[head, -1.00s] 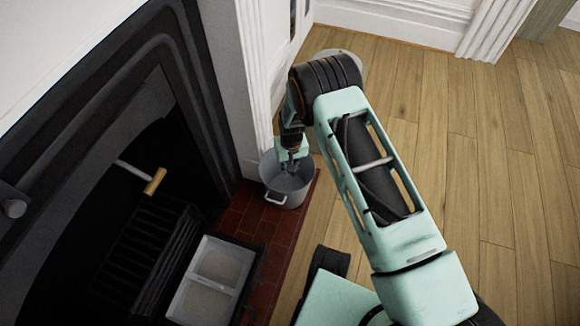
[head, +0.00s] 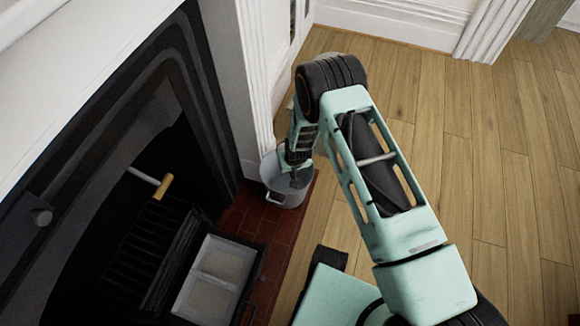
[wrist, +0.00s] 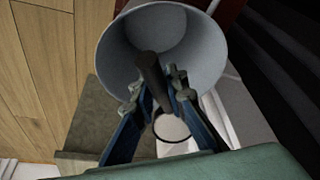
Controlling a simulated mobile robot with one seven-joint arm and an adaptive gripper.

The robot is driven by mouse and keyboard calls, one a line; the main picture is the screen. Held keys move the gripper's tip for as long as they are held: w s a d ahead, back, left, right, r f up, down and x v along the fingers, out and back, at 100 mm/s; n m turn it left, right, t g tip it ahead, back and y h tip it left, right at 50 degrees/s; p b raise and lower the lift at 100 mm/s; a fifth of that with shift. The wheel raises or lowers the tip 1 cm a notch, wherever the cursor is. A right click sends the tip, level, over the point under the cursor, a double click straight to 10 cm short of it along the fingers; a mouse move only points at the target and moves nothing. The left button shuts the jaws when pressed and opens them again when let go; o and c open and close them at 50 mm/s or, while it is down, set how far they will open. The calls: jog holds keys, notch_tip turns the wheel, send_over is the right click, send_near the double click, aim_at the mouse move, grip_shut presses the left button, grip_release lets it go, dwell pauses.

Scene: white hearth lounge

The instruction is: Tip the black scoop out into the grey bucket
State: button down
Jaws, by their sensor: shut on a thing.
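The grey bucket (head: 288,193) stands on the red tiles at the hearth's end, beside the white surround. My gripper (head: 297,180) is over its mouth in the head view. In the wrist view my gripper (wrist: 158,88) is shut on the dark handle of the black scoop (wrist: 150,72), with the open grey bucket (wrist: 195,55) just beyond. The handle's end shows against the bucket's inside. The scoop's bowl is not clearly seen in either view, so I cannot tell its tilt or whether anything is in it.
A black fireplace (head: 150,110) fills the left. A pale tray with two sandy compartments (head: 213,285) sits in front of its grate (head: 150,250). A rod with a yellow end (head: 163,187) sticks out above. The wooden floor (head: 450,150) at right is clear.

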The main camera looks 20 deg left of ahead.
jog(key=shift+r+t+y+p, duration=0.2)
jog(key=shift+t+y+p, duration=0.4)
jog(key=shift+t, duration=0.05)
jog(key=shift+r+t+y+p, duration=0.2)
jog(key=shift+t+y+p, duration=0.4)
jog(key=shift+t, duration=0.05)
jog(key=shift+w+a+f+t+y+b, duration=0.1)
jog(key=shift+w+t+y+b, duration=0.1)
jog(key=shift+t+y, duration=0.25)
jog(key=shift+w+a+f+t+y+b, duration=0.15)
jog(key=shift+t+y, duration=0.1)
jog(key=shift+t, duration=0.3)
jog(key=shift+w+a+r+t+y+b, duration=0.1)
jog(key=shift+t+y+b, duration=0.5)
jog(key=shift+b, duration=0.05)
jog(key=shift+t+b, duration=0.3)
jog(key=shift+b, duration=0.15)
jog(key=shift+w+a+f+t+y+b, duration=0.2)
jog(key=shift+t+y+b, duration=0.4)
jog(key=shift+b, duration=0.65)
jog(key=shift+w+a+f+t+y+b, duration=0.15)
jog(key=shift+t+y+b, duration=0.4)
jog(key=shift+b, duration=0.7)
jog(key=shift+w+a+f+t+y+b, duration=0.1)
jog(key=shift+w+t+y+b, duration=0.1)
jog(key=shift+t+y+b, duration=0.3)
jog(key=shift+w+a+f+t+y, duration=0.1)
jog(key=shift+w+a+t+y, duration=0.25)
jog(key=shift+t+y, duration=0.4)
jog(key=shift+w, duration=0.1)
